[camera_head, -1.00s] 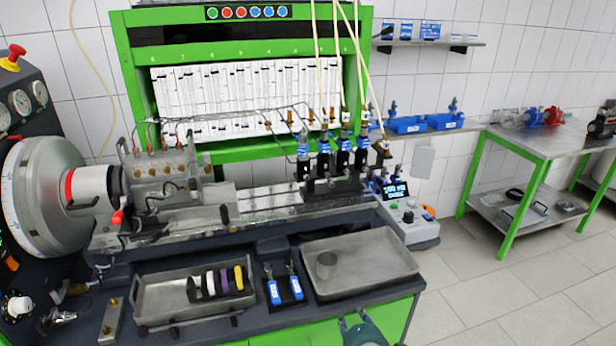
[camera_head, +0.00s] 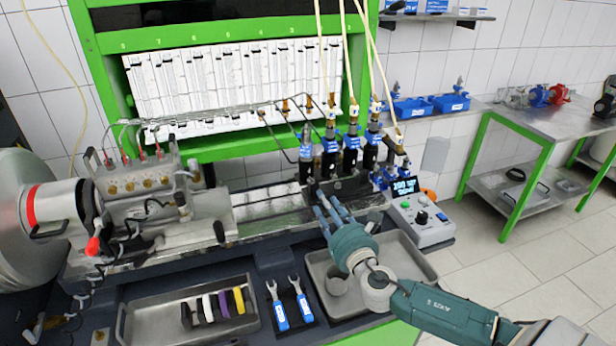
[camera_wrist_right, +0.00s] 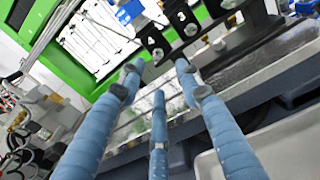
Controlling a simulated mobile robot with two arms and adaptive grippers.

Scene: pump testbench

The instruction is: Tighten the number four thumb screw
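A row of black injector holders (camera_head: 350,158) with blue clamps stands at the right end of the test bench rail. I cannot make out the number four thumb screw for certain; the screws are very small in the head view. My right gripper (camera_head: 326,203) is in front of and below the holders, its blue fingers pointing up toward them. In the right wrist view its three fingers (camera_wrist_right: 158,78) are spread, with nothing between them. My left gripper is not in view.
A metal tray (camera_head: 418,262) with a cup (camera_head: 337,280) lies under my right arm. A control box (camera_head: 420,215) stands right of the holders. Pale hoses (camera_head: 345,50) hang down to the injectors. Two blue-handled tools (camera_head: 290,305) and a second tray (camera_head: 130,322) lie at the front.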

